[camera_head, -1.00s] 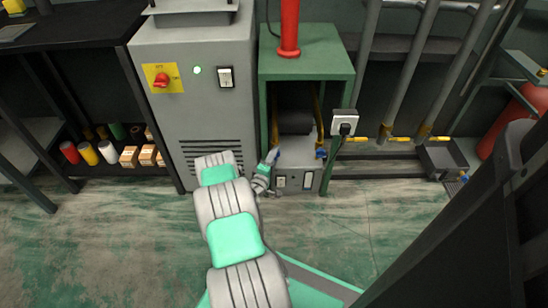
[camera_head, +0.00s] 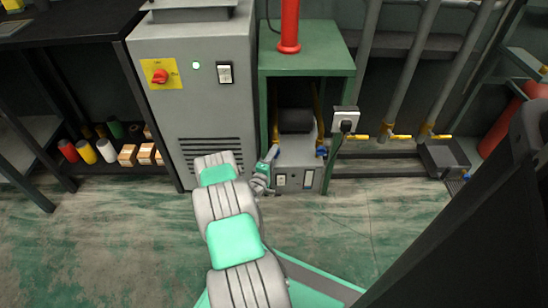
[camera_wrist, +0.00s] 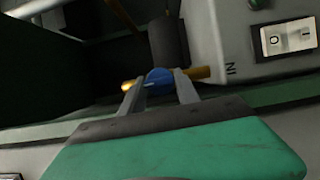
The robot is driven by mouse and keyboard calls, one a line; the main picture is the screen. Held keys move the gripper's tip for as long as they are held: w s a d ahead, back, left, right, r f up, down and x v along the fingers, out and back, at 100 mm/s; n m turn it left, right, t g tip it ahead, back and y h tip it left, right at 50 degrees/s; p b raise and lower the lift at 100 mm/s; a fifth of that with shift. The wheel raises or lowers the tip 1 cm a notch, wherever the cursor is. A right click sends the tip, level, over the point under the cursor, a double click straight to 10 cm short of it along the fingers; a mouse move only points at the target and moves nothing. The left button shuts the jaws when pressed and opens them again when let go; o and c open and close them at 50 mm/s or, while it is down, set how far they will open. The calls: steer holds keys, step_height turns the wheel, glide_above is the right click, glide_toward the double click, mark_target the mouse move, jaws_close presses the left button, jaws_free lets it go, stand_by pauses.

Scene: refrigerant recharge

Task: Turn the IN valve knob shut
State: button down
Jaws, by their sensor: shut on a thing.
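The IN valve knob (camera_wrist: 160,77) is blue and sits on a brass-yellow pipe, beside the grey recharge unit (camera_wrist: 245,50) with its IN label (camera_wrist: 231,70) in the wrist view. My gripper (camera_wrist: 159,90) has one finger on each side of the knob and is shut on it. In the head view my gripper (camera_head: 272,155) is at the left front of the unit (camera_head: 299,158), and it largely hides the IN knob there. A second blue knob (camera_head: 321,151) shows at the unit's right side.
The unit stands inside a green-framed stand (camera_head: 307,62), with a grey cabinet (camera_head: 195,100) close on its left. A socket box (camera_head: 345,119) with a cable is on the right post. Yellow-handled pipes (camera_head: 408,75) stand further right. The floor in front is clear.

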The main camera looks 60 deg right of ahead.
steer(key=c, duration=0.9)
jaws_free()
steer(key=a+p, duration=0.4)
steer(key=a, duration=0.4)
steer(key=shift+s, duration=0.3)
steer(key=shift+d, duration=0.1)
